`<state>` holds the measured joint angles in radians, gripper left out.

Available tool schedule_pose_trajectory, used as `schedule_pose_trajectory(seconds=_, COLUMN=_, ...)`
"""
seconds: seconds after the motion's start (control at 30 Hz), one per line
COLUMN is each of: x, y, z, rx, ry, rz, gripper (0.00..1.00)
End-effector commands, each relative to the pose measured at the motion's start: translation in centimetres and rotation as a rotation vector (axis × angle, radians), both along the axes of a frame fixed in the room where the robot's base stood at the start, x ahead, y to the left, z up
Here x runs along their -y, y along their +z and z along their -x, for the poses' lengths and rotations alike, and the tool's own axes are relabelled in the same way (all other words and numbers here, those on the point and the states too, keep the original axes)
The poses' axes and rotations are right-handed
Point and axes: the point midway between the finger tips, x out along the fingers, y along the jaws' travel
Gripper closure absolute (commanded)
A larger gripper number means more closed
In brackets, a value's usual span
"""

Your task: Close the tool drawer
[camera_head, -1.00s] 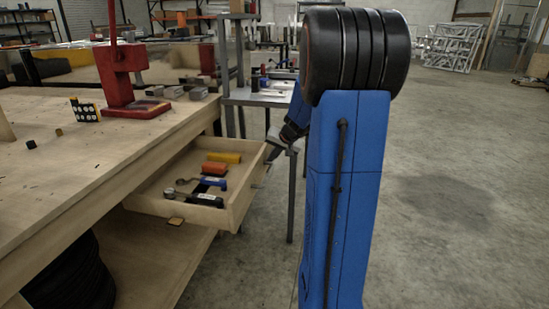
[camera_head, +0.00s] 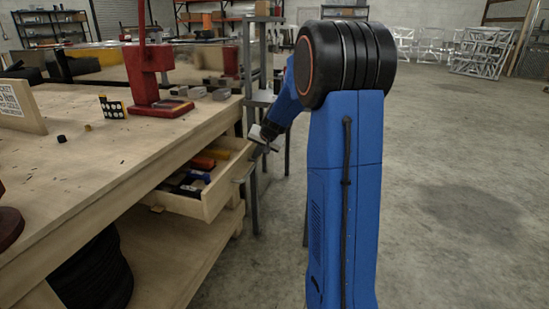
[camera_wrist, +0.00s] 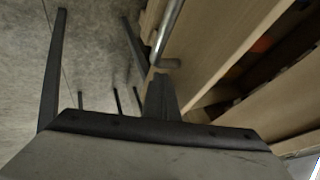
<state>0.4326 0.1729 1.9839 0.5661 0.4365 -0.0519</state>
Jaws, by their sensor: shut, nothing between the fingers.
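The tool drawer (camera_head: 205,203) is a pale wooden drawer under the workbench, and it stands partly open. Several tools (camera_head: 190,182) lie in it, in yellow, orange and dark colours. A metal bar handle (camera_head: 246,172) is on its front. My gripper (camera_head: 262,151) is at the drawer front near the handle, partly hidden by its own body. In the wrist view my shut gripper (camera_wrist: 160,90) is empty and its tip is close to the bar handle (camera_wrist: 170,30). I cannot tell whether it touches the drawer.
The wooden workbench (camera_head: 110,165) fills the left, with a red press (camera_head: 150,80) and small blocks on top. A metal stand (camera_head: 253,130) is behind the drawer. Black tyres (camera_head: 95,275) lie under the bench. The concrete floor (camera_head: 460,200) on the right is clear.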

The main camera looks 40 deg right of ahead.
Motion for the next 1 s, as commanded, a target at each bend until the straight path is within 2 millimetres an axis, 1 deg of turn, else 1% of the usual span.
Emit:
schedule_pose_trajectory(seconds=0.03, x=-1.0, y=-0.1, z=-1.3, rx=0.0, ry=0.006, rz=0.001, gripper=1.0)
schedule_pose_trajectory(seconds=0.2, x=-3.7, y=-0.1, z=-5.0, rx=-0.001, ry=0.005, rz=0.001, gripper=1.0)
schedule_pose_trajectory(seconds=0.4, x=-6.3, y=0.0, z=-8.6, rx=0.0, ry=0.004, rz=0.001, gripper=1.0)
schedule_pose_trajectory(seconds=0.5, x=-7.3, y=-0.1, z=-10.0, rx=-0.001, ry=0.004, rz=0.0, gripper=1.0)
schedule_pose_trajectory(seconds=0.7, x=-8.6, y=0.0, z=-11.8, rx=0.0, ry=0.002, rz=0.0, gripper=1.0)
schedule_pose_trajectory(seconds=1.0, x=-9.1, y=0.0, z=-12.6, rx=0.001, ry=0.0, rz=0.0, gripper=1.0)
